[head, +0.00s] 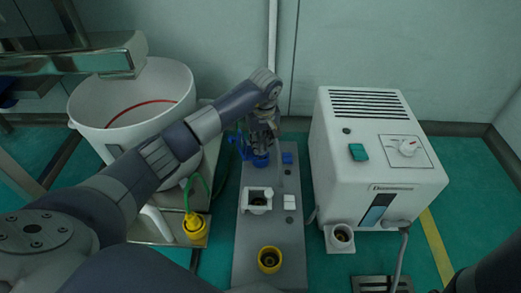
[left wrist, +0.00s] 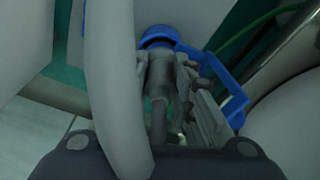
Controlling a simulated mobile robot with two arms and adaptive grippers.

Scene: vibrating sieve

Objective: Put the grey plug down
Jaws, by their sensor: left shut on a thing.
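My left gripper (head: 262,132) is above the blue socket (head: 260,159) at the far end of the grey panel (head: 268,225). In the left wrist view my left gripper (left wrist: 172,75) is shut on a grey part with a stem, seemingly the grey plug (left wrist: 158,90). The blue socket's rim (left wrist: 155,36) shows just beyond the fingertips. I cannot tell whether the plug touches it. In the head view the gripper hides the plug. A thick grey tube (left wrist: 113,80) crosses in front of the left finger. My right gripper is not in view.
A white square socket (head: 257,200) and a yellow socket (head: 269,260) sit nearer on the panel. A yellow plug (head: 195,226) with a green cable stands left of it. A white drum (head: 95,105) is at left, a white control box (head: 375,165) at right.

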